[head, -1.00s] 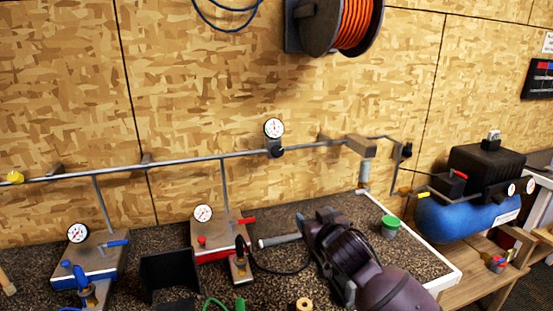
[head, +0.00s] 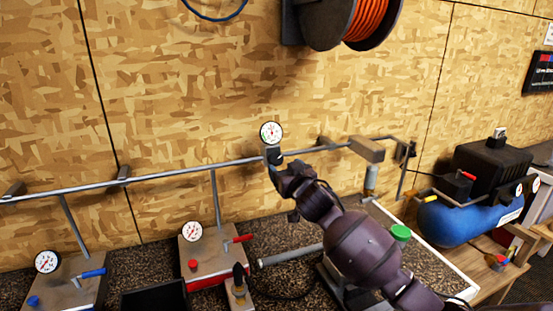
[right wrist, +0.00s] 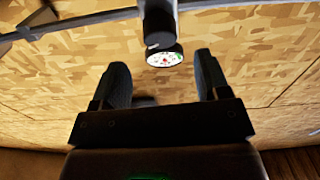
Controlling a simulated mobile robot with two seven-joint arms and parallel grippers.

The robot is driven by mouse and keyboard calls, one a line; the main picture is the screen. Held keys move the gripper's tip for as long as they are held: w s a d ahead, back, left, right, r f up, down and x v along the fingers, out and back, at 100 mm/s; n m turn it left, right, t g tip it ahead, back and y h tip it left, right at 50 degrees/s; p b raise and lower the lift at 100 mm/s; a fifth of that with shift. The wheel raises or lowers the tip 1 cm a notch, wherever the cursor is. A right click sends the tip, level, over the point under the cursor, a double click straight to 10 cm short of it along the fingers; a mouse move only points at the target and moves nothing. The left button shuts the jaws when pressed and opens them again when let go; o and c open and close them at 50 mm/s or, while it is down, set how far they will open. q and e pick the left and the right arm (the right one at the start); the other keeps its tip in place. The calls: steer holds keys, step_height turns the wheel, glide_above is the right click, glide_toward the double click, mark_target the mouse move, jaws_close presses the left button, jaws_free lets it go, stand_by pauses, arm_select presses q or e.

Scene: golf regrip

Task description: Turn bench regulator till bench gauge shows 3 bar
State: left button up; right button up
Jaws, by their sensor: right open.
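The bench gauge (head: 270,132) is a round white dial on the wall pipe, with a green patch and a red mark; its reading is too small to tell. The bench regulator (head: 272,153) is the dark body just below it. My right gripper (head: 278,172) is at the regulator, covering its lower part in the head view. In the right wrist view, the open fingers (right wrist: 161,62) stand either side of the gauge (right wrist: 165,58) and the dark regulator knob (right wrist: 158,30). I see nothing held and cannot tell whether the fingers touch the knob. My left gripper is out of view.
A grey pipe (head: 150,177) runs along the wooden wall. Below stand a red-based unit (head: 208,262) and a blue-based unit (head: 75,290), each with a gauge. A green-lidded cup (head: 400,233) and a blue compressor (head: 460,220) are at right. An orange hose reel (head: 365,20) hangs above.

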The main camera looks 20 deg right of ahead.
mark_target(278, 160)
steer(key=shift+w+d+p, duration=0.15)
steer(key=shift+w+p, duration=0.2)
steer(key=shift+w, duration=2.9)
steer(key=c, duration=0.9)
steer(key=shift+d+r+n+y, duration=0.1)
steer(key=shift+n+y, duration=0.9)
steer(key=shift+n, duration=0.9)
steer(key=shift+n+y, duration=0.4)
steer(key=shift+n, duration=0.6)
steer(key=o, duration=0.9)
